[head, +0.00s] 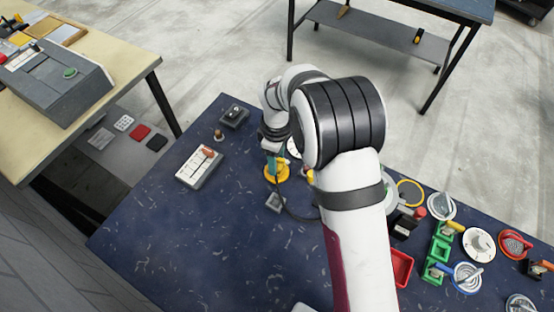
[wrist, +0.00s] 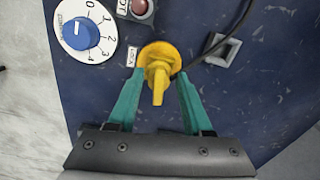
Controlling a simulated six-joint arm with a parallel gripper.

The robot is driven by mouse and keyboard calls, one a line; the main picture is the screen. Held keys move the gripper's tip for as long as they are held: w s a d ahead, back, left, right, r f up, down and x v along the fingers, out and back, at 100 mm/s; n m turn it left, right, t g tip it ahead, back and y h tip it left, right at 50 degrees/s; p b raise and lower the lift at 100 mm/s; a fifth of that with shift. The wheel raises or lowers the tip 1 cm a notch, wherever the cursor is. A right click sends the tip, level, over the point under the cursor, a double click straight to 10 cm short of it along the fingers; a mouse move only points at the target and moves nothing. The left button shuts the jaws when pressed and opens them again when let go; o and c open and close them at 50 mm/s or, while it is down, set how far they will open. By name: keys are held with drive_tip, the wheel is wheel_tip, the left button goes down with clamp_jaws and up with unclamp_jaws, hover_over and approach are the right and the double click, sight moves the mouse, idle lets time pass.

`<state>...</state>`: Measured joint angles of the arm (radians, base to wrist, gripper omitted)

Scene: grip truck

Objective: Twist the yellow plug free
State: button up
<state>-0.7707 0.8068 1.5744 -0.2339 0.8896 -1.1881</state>
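The yellow plug (wrist: 158,62) sits on the blue tabletop, with a round base and a raised grip pointing toward my gripper in the wrist view. A dark cable runs beside it. My gripper (wrist: 160,76) has two green fingers spread wide, one on each side of the plug. Gaps show between the fingers and the raised grip; whether the tips touch the round base I cannot tell. In the head view the plug (head: 277,174) shows below my gripper (head: 272,162), partly hidden by it.
A white dial with a blue knob (wrist: 80,33) and a red button (wrist: 140,8) are close by. A square grey socket (wrist: 223,50) lies to the right. In the head view, a white switch box (head: 199,168) stands left; several coloured parts crowd the right. The front left tabletop is clear.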

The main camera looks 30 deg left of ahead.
drive_tip(key=shift+r, duration=3.8)
drive_tip(key=s+d+r+m, duration=0.1)
drive_tip(key=d+r+m, duration=0.4)
drive_tip(key=d, duration=0.2)
drive_tip(key=s+d+r+m, duration=0.2)
drive_tip(key=d+r+m, duration=0.2)
drive_tip(key=d, duration=0.4)
drive_tip(key=s+d+r+m+y, duration=0.1)
drive_tip(key=s+d+m, duration=1.2)
drive_tip(key=s+m, duration=0.3)
drive_tip(key=shift+s+r+y, duration=0.15)
drive_tip(key=shift+s+y, duration=0.15)
drive_tip(key=shift+y, duration=0.1)
drive_tip(key=shift+o, duration=0.2)
